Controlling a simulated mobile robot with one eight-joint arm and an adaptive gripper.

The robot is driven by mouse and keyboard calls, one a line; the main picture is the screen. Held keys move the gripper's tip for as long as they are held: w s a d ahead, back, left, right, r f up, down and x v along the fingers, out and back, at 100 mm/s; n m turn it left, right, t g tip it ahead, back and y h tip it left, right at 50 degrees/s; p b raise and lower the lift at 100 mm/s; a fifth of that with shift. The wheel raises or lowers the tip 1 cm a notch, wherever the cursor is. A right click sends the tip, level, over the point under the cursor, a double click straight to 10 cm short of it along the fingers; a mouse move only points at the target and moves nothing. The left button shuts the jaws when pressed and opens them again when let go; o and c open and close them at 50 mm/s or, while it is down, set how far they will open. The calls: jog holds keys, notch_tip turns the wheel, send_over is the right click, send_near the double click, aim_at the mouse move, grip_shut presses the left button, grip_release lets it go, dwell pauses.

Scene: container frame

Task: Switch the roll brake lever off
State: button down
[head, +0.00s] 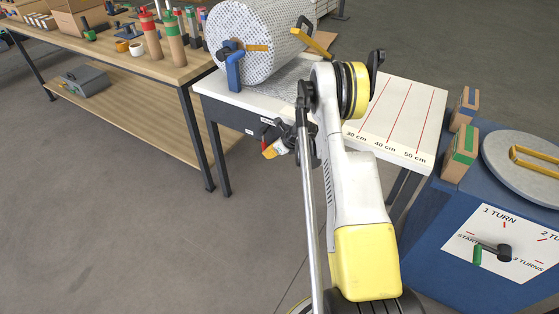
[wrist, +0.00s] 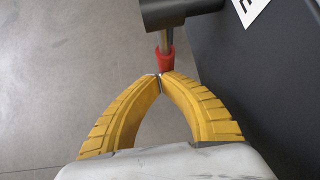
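My gripper (wrist: 160,77) has yellow ribbed fingers whose tips come together right at the lever's red end. The tips look shut and at least very close to the red end; I cannot tell if they touch or pinch it. In the head view my gripper (head: 272,150) is small and partly hidden by my arm, below the front edge of the white table (head: 300,94).
A large patterned roll (head: 262,40) rests on the white table by a blue support (head: 233,70). A wooden workbench (head: 125,75) stands at left. A blue cabinet (head: 425,215) with a green-handled crank (head: 478,255) is at right. The floor in front is clear.

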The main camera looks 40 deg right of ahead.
jog(key=shift+w+a+f, duration=0.1)
jog(key=shift+w+a, duration=0.2)
jog(key=shift+w, duration=0.4)
jog(key=shift+w+a+f, duration=0.1)
jog(key=shift+w+a, duration=0.15)
jog(key=shift+w, duration=0.5)
jog(key=shift+w+a, duration=0.3)
jog(key=shift+w, duration=0.4)
